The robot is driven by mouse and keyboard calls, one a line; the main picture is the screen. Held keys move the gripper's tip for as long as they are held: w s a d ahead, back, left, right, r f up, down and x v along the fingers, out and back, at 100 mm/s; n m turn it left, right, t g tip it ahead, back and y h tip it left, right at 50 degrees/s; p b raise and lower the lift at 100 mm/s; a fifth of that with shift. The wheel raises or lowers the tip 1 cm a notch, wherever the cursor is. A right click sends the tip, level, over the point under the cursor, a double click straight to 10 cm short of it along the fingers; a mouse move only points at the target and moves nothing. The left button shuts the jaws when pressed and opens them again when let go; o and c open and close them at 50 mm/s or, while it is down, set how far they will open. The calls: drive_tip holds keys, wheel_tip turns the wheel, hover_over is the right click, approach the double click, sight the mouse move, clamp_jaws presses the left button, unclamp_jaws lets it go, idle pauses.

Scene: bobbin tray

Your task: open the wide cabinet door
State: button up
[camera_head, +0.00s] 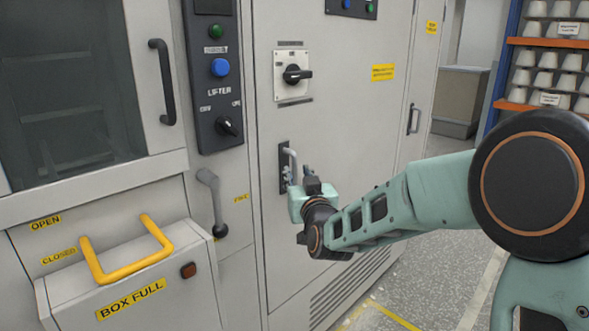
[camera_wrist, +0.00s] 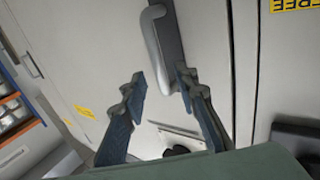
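The wide cabinet door (camera_head: 340,140) is a pale grey panel and looks shut, flush with its frame. Its handle (camera_head: 290,165) is a grey lever on a dark plate, near the door's left edge. In the wrist view the handle (camera_wrist: 157,45) runs down from the top edge, with its free end between the two fingers. My gripper (camera_head: 303,187) is at the handle's lower part in the head view, partly hiding it. In the wrist view my gripper (camera_wrist: 161,80) is open, one finger on each side of the handle's end. I cannot tell whether either finger touches it.
A rotary switch (camera_head: 295,75) sits above the handle. A lifter panel (camera_head: 216,80) and a grey lever (camera_head: 213,200) are to the left. A box with a yellow handle (camera_head: 128,265) juts out at lower left. Speckled floor (camera_head: 430,270) lies free at right, before a bobbin rack (camera_head: 510,60).

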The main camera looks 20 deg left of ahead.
sight(295, 169)
drive_tip(key=shift+x, duration=2.25)
drive_tip(key=shift+c, duration=0.7)
clamp_jaws()
